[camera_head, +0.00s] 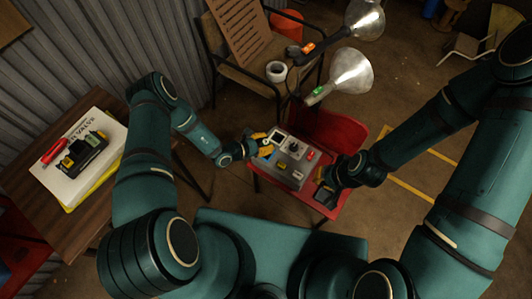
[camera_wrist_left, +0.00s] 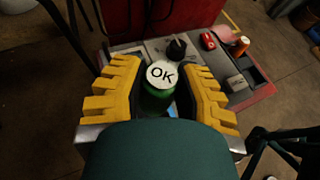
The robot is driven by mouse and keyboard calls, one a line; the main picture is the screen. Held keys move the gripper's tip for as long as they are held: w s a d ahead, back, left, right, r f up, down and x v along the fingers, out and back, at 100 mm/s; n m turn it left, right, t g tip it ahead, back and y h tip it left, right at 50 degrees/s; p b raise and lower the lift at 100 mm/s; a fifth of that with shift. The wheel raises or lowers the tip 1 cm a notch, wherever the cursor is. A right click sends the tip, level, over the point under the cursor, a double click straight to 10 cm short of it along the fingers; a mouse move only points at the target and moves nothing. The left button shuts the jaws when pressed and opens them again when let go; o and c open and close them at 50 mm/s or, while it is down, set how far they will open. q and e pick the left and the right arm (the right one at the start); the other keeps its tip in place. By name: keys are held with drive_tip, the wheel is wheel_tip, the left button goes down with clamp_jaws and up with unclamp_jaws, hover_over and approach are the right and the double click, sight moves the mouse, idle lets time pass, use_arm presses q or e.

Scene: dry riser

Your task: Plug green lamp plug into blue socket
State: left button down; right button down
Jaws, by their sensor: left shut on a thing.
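My left gripper (camera_head: 266,147) is at the left back corner of a grey panel box (camera_head: 281,180). In the left wrist view its yellow fingers (camera_wrist_left: 155,90) are shut on a green plug (camera_wrist_left: 158,98) with a round white top marked OK. The plug is upright, and its lower end is hidden by the gripper.
The box sits on a red chair (camera_head: 343,130) and carries a black knob (camera_wrist_left: 176,49) and a red switch (camera_wrist_left: 208,41). Two lamps (camera_head: 352,76) are behind, by a wooden chair (camera_head: 240,72) with a tape roll (camera_head: 276,71). A wooden table (camera_head: 40,192) is at left.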

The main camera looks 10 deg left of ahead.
use_arm(q)
wheel_tip(320, 180, down, 7)
drive_tip(key=shift+r+b, duration=0.2)
drive_tip(key=shift+b, duration=0.75)
drive_tip(key=shift+r, duration=0.1)
drive_tip(key=c, duration=0.7)
unclamp_jaws()
drive_tip(key=shift+f, duration=0.2)
drive_tip(key=shift+c, duration=0.2)
drive_tip(key=shift+r, duration=0.2)
